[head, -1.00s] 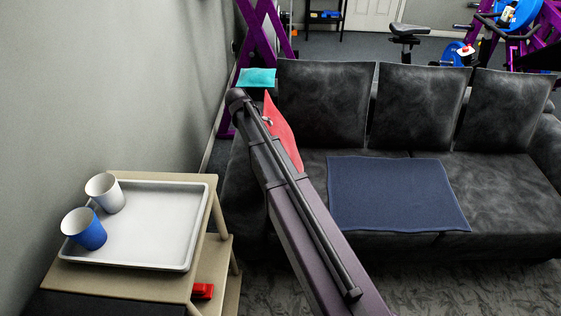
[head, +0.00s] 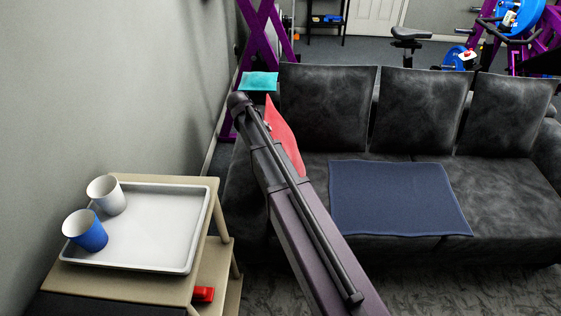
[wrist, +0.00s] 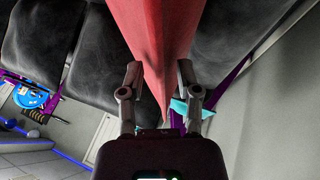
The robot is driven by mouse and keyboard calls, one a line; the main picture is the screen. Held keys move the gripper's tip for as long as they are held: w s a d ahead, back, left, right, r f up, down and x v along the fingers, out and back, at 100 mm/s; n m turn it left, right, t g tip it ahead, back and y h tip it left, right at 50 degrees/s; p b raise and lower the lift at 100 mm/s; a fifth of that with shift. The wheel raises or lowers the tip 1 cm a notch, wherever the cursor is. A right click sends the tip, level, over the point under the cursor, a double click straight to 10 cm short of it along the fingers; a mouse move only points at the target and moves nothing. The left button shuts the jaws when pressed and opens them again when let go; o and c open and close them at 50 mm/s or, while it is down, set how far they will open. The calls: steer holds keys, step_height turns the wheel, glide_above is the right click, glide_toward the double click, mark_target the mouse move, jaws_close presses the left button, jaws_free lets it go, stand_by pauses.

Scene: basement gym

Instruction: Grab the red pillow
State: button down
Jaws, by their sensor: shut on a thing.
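The red pillow (head: 283,138) shows in the head view beside the far end of my arm, above the left part of the dark sofa. My arm hides part of it. In the wrist view the red pillow (wrist: 162,35) hangs between the two fingers and is pinched to a fold there. My gripper (wrist: 160,80) is shut on it, one finger on each side. In the head view the fingers are hidden behind my arm.
The dark sofa (head: 495,180) has a blue cloth (head: 395,195) on its seat. A teal cushion (head: 259,81) lies at its left end. At front left, a side table (head: 208,250) bears a tray (head: 155,240) with a white cup (head: 106,195) and a blue cup (head: 85,231).

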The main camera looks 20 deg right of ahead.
steer(key=shift+r, duration=0.1)
steer(key=shift+r+p, duration=1.95)
steer(key=shift+p, duration=0.25)
steer(key=shift+s+d+f, duration=0.1)
steer(key=shift+s+d, duration=0.1)
steer(key=shift+s, duration=0.3)
steer(key=s+d, duration=0.2)
steer(key=s, duration=0.5)
steer(key=s+d+r+p, duration=0.1)
steer(key=s+d, duration=0.2)
steer(key=s, duration=0.4)
steer(key=shift+d+r, duration=0.15)
steer(key=shift+r, duration=0.1)
